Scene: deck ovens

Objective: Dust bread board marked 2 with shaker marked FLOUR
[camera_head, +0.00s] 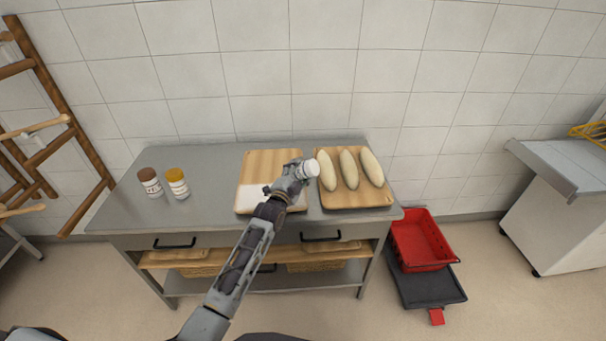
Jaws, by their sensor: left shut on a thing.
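My left gripper (300,170) is shut on a white shaker (312,168) and holds it tilted, over or near the gap between two wooden boards. Any word on this shaker is not readable. The right board (349,198) carries three long pale loaves (348,169). The left board (265,160) has no loaves and has a white area at its front left. It is partly hidden by my gripper and arm. I cannot read a number on either board. My right gripper is not in view.
Both boards lie on a grey metal table (215,165). A brown-lidded shaker (150,184) and a yellow-lidded shaker (178,185) stand at its left. A red crate (420,240) is on the floor at right. A wooden rack (62,110) stands at far left.

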